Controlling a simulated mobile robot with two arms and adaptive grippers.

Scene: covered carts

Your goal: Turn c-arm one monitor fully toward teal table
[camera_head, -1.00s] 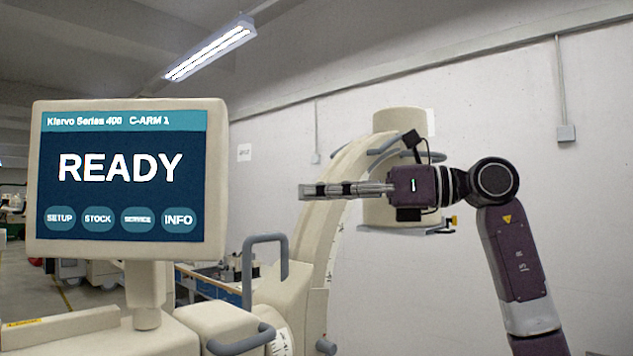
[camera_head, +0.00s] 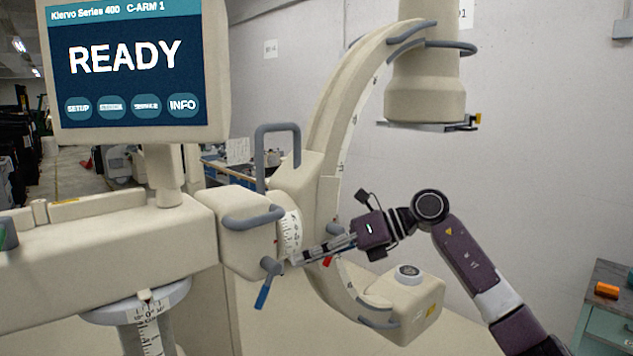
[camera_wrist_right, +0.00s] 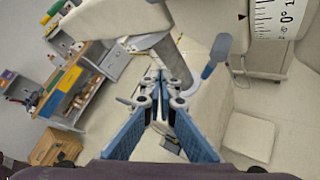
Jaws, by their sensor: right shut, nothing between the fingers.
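The C-arm one monitor (camera_head: 138,62) is a cream-framed screen on a post (camera_head: 163,180) at upper left in the head view. It reads "READY" and "C-ARM 1" and faces me, slightly angled; its top is cut off. A table with a teal side (camera_head: 590,338) and grey top stands at the lower right edge. My right gripper (camera_head: 298,260) is shut and empty, appearing beside the C-arm's white scale dial (camera_head: 291,232); contact cannot be told. In the right wrist view the fingers (camera_wrist_right: 160,78) are together with nothing between them. My left gripper is not in view.
The curved C-arm (camera_head: 340,100) and its cylindrical head (camera_head: 425,85) stand in the middle. Handles (camera_head: 277,150) and a blue-tipped lever (camera_head: 264,290) stick out near my right gripper. An orange object (camera_head: 607,289) lies on the teal-sided table. A wooden bench (camera_wrist_right: 75,85) shows in the wrist view.

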